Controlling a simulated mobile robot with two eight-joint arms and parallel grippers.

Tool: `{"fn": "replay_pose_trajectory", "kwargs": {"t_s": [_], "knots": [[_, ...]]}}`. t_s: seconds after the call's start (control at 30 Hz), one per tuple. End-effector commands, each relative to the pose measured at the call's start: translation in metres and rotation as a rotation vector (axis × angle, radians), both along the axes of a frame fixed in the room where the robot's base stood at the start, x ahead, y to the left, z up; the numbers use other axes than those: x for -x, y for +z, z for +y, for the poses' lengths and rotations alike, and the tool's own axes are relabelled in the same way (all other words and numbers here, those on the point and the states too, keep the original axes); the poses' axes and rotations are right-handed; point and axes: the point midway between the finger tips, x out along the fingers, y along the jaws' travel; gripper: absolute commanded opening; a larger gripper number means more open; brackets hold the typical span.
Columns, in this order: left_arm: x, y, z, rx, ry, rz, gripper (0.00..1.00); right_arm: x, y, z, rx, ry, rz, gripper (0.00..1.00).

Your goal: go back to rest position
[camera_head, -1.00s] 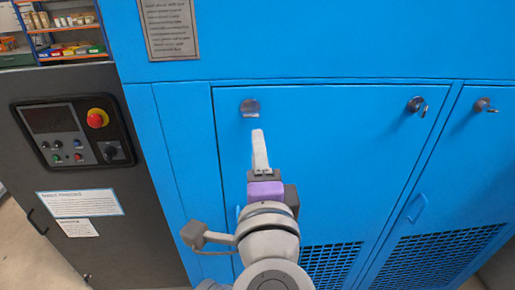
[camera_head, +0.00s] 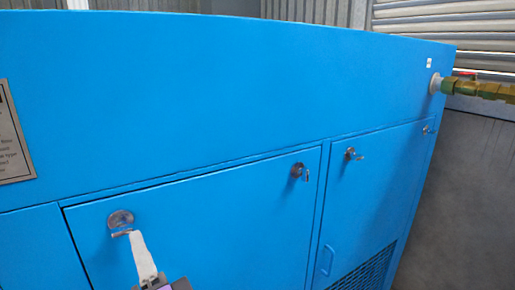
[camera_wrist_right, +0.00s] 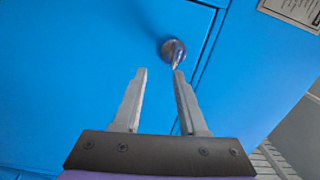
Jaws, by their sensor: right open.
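My right gripper (camera_head: 138,238) shows at the lower left of the head view, in front of the blue cabinet door (camera_head: 210,225). Its pale fingertips are just below a round metal latch (camera_head: 121,219) with a key or small handle. In the right wrist view the two fingers (camera_wrist_right: 160,72) are apart with nothing held between them. The latch (camera_wrist_right: 173,50) lies just beyond the right-hand fingertip there; I cannot tell whether they touch. My left gripper is in neither view.
Two more keyed latches (camera_head: 299,172) (camera_head: 352,154) sit on the doors to the right. A brass valve and pipe fitting (camera_head: 482,88) stick out from the cabinet's right end. A metal plate with text (camera_head: 12,138) is at the left edge.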

Motion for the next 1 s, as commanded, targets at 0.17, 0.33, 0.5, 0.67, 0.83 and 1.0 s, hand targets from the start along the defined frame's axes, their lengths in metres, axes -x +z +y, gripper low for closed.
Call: {"fn": "replay_pose_trajectory", "kwargs": {"t_s": [0.17, 0.33, 0.5, 0.67, 0.83, 1.0], "knots": [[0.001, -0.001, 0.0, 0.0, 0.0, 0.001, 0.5, -0.016, -0.043, -0.026, 0.206, 0.056, -0.102, 0.41], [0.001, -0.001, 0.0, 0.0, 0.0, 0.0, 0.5, -0.025, -0.12, -0.073, 0.526, 0.125, -0.143, 0.41], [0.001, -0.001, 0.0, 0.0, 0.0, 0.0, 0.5, -0.018, -0.224, -0.151, 0.902, 0.196, -0.048, 0.41], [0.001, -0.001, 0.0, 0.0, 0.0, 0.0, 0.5, 0.008, -0.307, -0.235, 1.183, 0.244, 0.138, 0.41], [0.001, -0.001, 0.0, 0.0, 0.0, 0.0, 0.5, 0.047, -0.362, -0.308, 1.371, 0.278, 0.349, 0.41], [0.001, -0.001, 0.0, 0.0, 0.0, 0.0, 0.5, 0.071, -0.384, -0.342, 1.45, 0.296, 0.467, 0.41]]}}
